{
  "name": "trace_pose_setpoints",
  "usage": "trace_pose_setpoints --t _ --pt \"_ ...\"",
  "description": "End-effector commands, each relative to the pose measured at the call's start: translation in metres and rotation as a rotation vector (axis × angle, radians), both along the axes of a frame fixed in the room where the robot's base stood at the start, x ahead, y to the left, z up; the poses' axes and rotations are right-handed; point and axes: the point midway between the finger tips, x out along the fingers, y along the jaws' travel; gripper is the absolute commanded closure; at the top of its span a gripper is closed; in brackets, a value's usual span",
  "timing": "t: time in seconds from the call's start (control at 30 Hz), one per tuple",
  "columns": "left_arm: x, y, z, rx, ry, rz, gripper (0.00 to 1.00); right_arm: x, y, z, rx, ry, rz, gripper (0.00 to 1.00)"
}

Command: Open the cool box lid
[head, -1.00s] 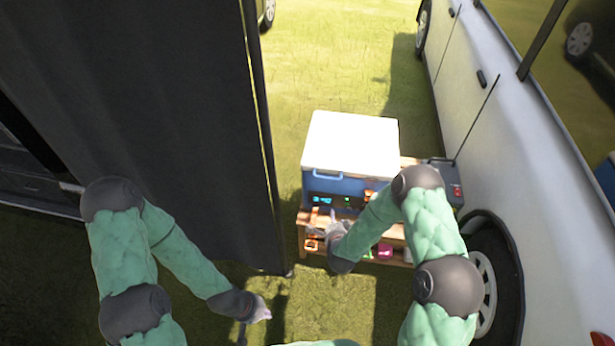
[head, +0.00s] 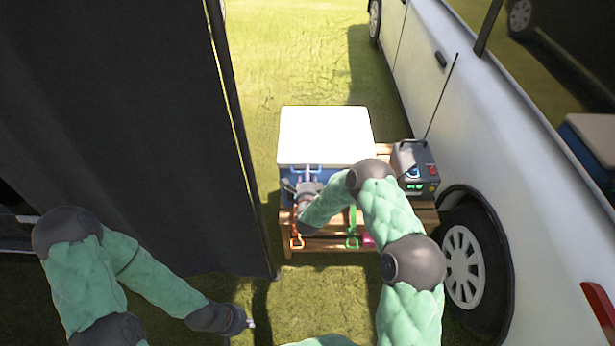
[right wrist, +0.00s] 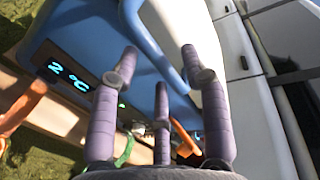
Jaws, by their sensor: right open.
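The cool box has a white lid (head: 325,135) that lies shut on its blue body (head: 284,190) on a wooden stand. In the right wrist view the blue body (right wrist: 88,35) shows a lit "2 °C" display, and a light-blue handle (right wrist: 150,45) runs along by the white lid. My right gripper (head: 312,178) is at the front of the box by the handle. In the right wrist view its purple fingers (right wrist: 158,70) are open and spread near the handle, with nothing between them that I can tell. My left gripper (head: 246,324) hangs low over the grass; its fingers are too small to read.
The wooden stand (head: 425,217) carries an orange strap (head: 296,240), a green strap (head: 352,228) and a dark radio-like device (head: 416,168). A white vehicle (head: 500,135) stands close on the right. A dark curtain (head: 110,130) hangs on the left. Grass behind the box is clear.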

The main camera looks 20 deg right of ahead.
Motion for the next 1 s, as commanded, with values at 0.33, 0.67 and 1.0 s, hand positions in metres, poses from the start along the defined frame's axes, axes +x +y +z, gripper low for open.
trace_pose_setpoints --t 0.33,0.67,1.0 --pt "0.000 0.000 -0.006 0.000 0.000 0.000 1.00 0.016 -0.005 -0.003 -0.001 0.000 0.000 0.54" --pt "0.000 0.000 -0.005 0.000 -0.001 0.000 1.00 0.016 -0.005 -0.003 -0.001 0.000 0.000 0.99" --pt "0.000 0.000 -0.002 0.000 -0.001 0.000 1.00 0.016 -0.005 0.001 0.001 0.007 0.000 1.00"
